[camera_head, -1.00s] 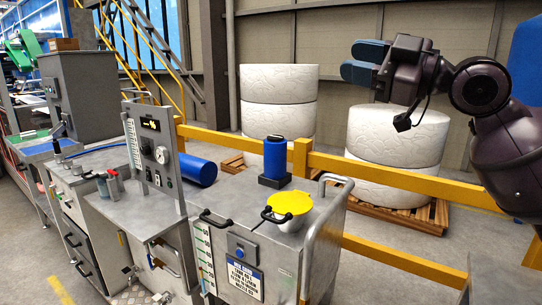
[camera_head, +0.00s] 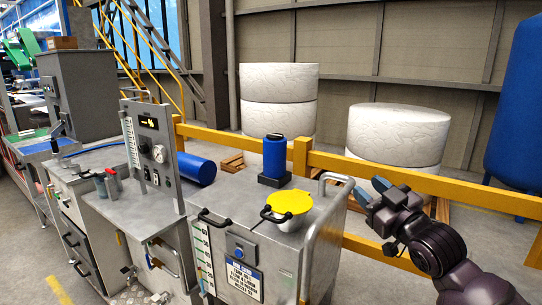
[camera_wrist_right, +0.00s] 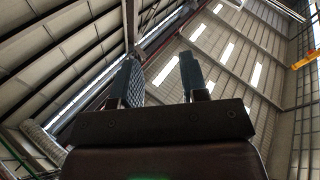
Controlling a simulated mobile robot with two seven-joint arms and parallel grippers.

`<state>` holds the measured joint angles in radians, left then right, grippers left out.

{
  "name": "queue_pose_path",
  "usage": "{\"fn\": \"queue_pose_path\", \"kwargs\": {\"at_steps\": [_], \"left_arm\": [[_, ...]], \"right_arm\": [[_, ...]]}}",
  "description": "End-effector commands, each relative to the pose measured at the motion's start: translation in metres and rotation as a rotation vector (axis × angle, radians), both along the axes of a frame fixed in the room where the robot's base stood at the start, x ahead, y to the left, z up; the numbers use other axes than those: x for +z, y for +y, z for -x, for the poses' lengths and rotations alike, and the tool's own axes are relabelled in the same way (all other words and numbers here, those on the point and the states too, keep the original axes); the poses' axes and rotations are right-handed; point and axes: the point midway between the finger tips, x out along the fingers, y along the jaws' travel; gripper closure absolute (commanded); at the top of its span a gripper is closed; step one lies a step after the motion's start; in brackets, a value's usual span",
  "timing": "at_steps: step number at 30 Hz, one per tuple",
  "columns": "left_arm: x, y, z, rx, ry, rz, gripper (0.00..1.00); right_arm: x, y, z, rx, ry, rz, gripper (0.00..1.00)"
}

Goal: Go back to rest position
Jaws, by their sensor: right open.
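My right gripper (camera_head: 371,189) is at the right in the head view, to the right of the grey metal cabinet (camera_head: 290,245) and its handrail. Its two blue fingers point up and to the left, apart and empty. In the right wrist view both fingers (camera_wrist_right: 160,82) stand apart with only the roof behind them. My left gripper is not in view.
The cabinet carries a yellow lid (camera_head: 290,202) and a blue cylinder (camera_head: 275,157). A yellow rail (camera_head: 400,178) runs behind it, close to my right gripper. White drums (camera_head: 397,135) stand beyond the rail. A blue tank (camera_head: 515,110) is at the far right.

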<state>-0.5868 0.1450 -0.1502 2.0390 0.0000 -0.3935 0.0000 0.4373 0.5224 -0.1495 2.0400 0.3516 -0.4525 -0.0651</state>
Motion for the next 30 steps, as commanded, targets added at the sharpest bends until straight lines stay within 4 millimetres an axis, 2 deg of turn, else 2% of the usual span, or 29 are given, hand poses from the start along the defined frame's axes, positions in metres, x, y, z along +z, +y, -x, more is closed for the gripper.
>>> {"fn": "queue_pose_path", "kwargs": {"at_steps": [1,8,12,14,18,24,27,30], "left_arm": [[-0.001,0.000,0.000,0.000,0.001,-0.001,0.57],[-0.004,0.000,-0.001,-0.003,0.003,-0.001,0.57],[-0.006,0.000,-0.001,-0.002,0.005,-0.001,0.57],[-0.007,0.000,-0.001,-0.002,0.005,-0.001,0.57],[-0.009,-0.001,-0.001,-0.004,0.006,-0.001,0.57],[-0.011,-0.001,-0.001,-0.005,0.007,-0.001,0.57],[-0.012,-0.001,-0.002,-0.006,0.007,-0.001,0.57],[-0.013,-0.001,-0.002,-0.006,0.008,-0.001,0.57]], "right_arm": [[-0.033,-0.005,0.006,-0.027,0.043,-0.011,0.60],[-0.152,-0.026,0.048,-0.142,0.201,-0.028,0.60],[-0.219,-0.037,0.086,-0.209,0.306,-0.030,0.60],[-0.246,-0.041,0.105,-0.237,0.352,-0.030,0.60],[-0.306,-0.049,0.155,-0.299,0.474,-0.033,0.60],[-0.378,-0.057,0.236,-0.377,0.663,-0.069,0.60],[-0.402,-0.060,0.273,-0.409,0.741,-0.084,0.60],[-0.418,-0.063,0.301,-0.433,0.796,-0.090,0.60]]}}
